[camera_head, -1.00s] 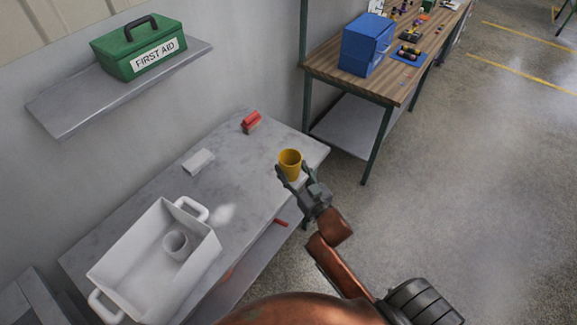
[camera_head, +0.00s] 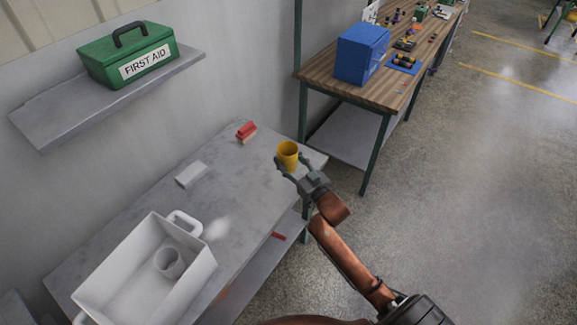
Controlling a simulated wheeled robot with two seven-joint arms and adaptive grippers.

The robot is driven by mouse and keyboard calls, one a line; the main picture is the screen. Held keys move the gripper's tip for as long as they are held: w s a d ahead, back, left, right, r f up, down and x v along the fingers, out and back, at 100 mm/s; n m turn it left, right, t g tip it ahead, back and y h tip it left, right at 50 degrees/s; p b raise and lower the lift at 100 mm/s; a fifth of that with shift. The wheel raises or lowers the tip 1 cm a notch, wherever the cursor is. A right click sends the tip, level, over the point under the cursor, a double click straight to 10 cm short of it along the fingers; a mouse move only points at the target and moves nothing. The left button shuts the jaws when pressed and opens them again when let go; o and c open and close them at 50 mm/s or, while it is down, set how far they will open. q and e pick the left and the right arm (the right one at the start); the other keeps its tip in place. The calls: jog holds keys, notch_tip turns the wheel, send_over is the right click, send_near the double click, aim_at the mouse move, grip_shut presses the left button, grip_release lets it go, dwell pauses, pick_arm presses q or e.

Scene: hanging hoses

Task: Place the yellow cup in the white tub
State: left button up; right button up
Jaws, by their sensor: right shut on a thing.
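The yellow cup (camera_head: 289,152) is upright at the right end of the grey table, between the fingers of my right gripper (camera_head: 290,164). The gripper is shut on it. I cannot tell whether the cup's base touches the tabletop. The white tub (camera_head: 203,270) stands at the near left end of the table, with a handle at each end. My left gripper is not in view.
A red and tan brush or block (camera_head: 246,131) and a white block (camera_head: 191,174) lie on the table (camera_head: 232,190) near the wall. A green first aid box (camera_head: 128,55) sits on a wall shelf (camera_head: 60,118) above. A wooden workbench (camera_head: 385,90) with a blue box (camera_head: 361,54) stands behind.

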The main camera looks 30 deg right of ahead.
jog(key=w+d+f, duration=0.1)
jog(key=f, duration=0.1)
jog(key=w+d+f+b, duration=0.1)
jog(key=w+f, duration=0.1)
jog(key=w+d+f+b, duration=0.1)
jog(key=f, duration=0.1)
jog(key=shift+w+d+f, duration=0.2)
jog(key=shift+w+d, duration=0.15)
notch_tip(320, 180, down, 3)
jog(key=shift+w+r+b, duration=0.1)
jog(key=shift+r+b, duration=0.05)
jog(key=shift+b, duration=0.15)
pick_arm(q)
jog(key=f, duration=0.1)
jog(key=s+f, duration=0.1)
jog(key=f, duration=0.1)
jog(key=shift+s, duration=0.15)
pick_arm(e)
jog(key=o, duration=1.2)
